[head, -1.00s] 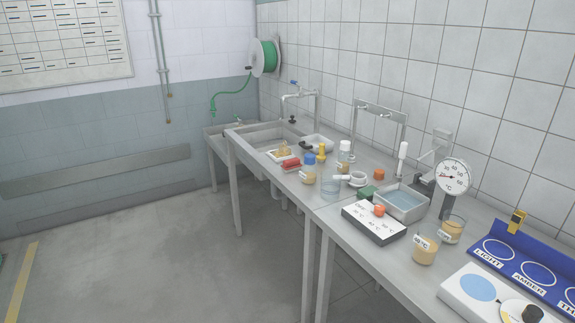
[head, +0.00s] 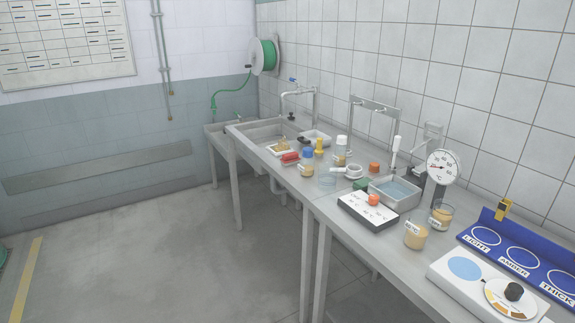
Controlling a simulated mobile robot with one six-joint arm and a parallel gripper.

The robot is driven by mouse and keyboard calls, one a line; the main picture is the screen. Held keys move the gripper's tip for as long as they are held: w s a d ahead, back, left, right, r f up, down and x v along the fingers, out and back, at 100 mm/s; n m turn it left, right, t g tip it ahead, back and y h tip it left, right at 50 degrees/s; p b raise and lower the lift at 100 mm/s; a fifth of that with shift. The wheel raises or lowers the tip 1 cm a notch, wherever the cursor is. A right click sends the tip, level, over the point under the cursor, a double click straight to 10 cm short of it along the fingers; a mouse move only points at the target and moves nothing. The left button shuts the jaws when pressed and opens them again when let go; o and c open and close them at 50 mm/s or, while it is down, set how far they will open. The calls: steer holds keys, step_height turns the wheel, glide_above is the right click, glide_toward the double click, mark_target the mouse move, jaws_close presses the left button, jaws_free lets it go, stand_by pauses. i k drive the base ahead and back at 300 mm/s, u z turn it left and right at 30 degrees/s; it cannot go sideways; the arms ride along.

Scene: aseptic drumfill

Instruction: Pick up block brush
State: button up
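A small red block (head: 290,158) with a paler edge below lies near the front edge of the steel bench, at the sink end. It may be the block brush, but it is too small to be sure. A tan, uneven object (head: 283,145) sits on a white tray (head: 272,150) just behind it. A dark green block (head: 361,184) lies farther along the bench beside a steel water basin (head: 398,206). My gripper is not in view.
Bottles with blue (head: 307,153) and yellow (head: 319,146) caps stand right of the red block, near a clear beaker (head: 327,181). A dark-sided box (head: 368,211), tan jar (head: 415,236), dial gauge (head: 443,166) and blue rack (head: 515,252) follow. The floor (head: 150,240) is clear.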

mark_target(289, 159)
steer(key=k, duration=0.45)
steer(key=u, duration=0.55)
steer(key=i, duration=0.75)
steer(key=u, duration=0.9)
steer(key=i, duration=1.6)
steer(key=z, duration=0.55)
steer(key=i, duration=0.95)
steer(key=z, duration=0.5)
